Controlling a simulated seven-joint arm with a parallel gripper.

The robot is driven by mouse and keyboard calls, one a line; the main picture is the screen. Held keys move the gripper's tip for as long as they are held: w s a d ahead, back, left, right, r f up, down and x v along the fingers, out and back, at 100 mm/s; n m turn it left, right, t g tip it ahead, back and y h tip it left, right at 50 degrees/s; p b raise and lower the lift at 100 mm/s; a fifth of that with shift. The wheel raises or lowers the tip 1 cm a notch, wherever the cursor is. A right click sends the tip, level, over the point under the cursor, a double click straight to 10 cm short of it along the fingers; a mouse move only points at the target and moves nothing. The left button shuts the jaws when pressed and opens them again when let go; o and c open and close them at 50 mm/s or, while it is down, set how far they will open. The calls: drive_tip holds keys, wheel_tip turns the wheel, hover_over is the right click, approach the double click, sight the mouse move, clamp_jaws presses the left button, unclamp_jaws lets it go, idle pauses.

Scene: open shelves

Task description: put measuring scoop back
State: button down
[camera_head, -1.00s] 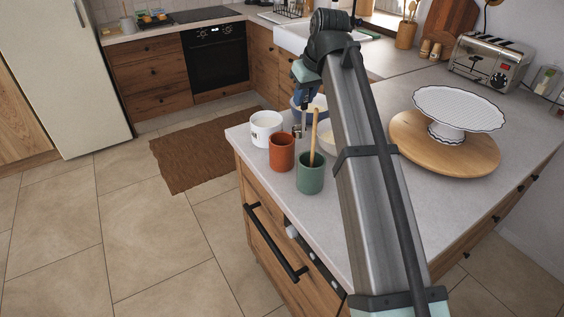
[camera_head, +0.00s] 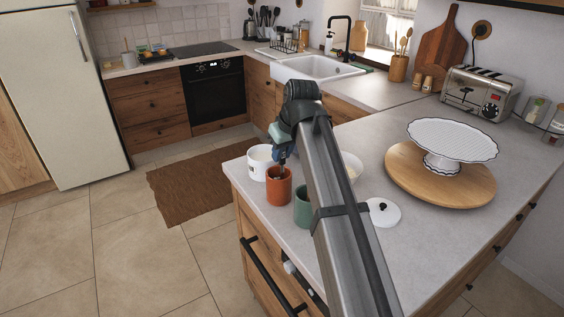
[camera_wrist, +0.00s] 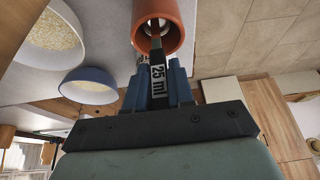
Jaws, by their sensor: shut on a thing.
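My gripper (camera_head: 281,153) is above the terracotta cup (camera_head: 280,193) near the counter's corner. In the wrist view the gripper (camera_wrist: 156,82) is shut on the dark handle of the measuring scoop (camera_wrist: 157,75), marked "25 ml". The scoop's far end reaches into the mouth of the terracotta cup (camera_wrist: 150,10). Whether it touches the cup's bottom or wall is hidden. In the head view, little of the scoop shows below the gripper.
A white mug (camera_head: 257,165) stands behind the cup, and a green cup (camera_head: 302,213) in front, partly behind my arm. Two grain-filled bowls (camera_wrist: 50,35) (camera_wrist: 88,86) are close by. A white lid (camera_head: 384,213) and a cake stand (camera_head: 450,140) on a wooden board are to the right.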

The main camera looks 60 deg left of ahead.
sight(283, 158)
drive_tip(key=shift+f, duration=1.75)
drive_tip(key=c, duration=1)
unclamp_jaws()
drive_tip(key=v, duration=1.2)
